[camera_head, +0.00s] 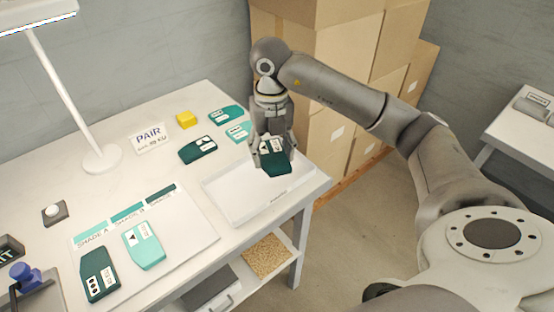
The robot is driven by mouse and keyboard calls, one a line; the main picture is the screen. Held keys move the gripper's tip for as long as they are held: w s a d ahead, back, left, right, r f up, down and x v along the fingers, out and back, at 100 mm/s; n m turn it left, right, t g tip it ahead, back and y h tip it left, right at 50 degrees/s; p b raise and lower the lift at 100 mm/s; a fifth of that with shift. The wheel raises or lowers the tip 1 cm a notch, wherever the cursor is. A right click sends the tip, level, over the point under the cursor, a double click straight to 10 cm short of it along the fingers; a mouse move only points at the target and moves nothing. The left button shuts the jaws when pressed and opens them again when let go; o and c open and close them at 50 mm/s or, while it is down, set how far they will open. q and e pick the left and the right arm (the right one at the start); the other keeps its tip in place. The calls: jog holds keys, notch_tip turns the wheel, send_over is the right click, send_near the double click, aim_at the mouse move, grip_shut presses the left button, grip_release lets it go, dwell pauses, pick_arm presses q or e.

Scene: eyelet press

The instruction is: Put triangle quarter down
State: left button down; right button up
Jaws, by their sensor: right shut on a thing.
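My right gripper (272,143) points down over the white tray (235,213) at the table's right end. It is shut on a dark green quarter (276,163) with a white label, whose mark is too small to read. I cannot tell whether this piece touches the tray floor or hangs just above it. On the shade mat (190,232), a light teal quarter (144,246) with a triangle mark lies beside a dark green quarter (100,274) with several dots. My left gripper is out of view.
Behind the tray lie a dark quarter (198,150), a teal one (239,131) and another (226,114). A yellow block (186,119), a PAIR sign (151,138) and a lamp (101,158) stand at the back. Cardboard boxes (330,40) are stacked beyond the table.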

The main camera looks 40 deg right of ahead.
aim_at(277, 151)
jog(key=w+d+f, duration=0.2)
jog(key=f, duration=0.1)
jog(key=w+d+f, duration=0.1)
jog(key=d+f, duration=0.1)
jog(key=shift+w+f+p, duration=0.2)
jog(key=shift+w+p, duration=0.05)
jog(key=shift+p, duration=0.15)
jog(key=f, duration=0.1)
jog(key=f+p, duration=0.1)
jog(key=f, duration=0.2)
jog(key=shift+w+d, duration=0.25)
jog(key=shift+d, duration=0.1)
jog(key=shift+f, duration=0.1)
jog(key=o, duration=0.5)
jog(key=shift+f, duration=0.1)
jog(key=o, duration=0.5)
jog(key=shift+c, duration=0.2)
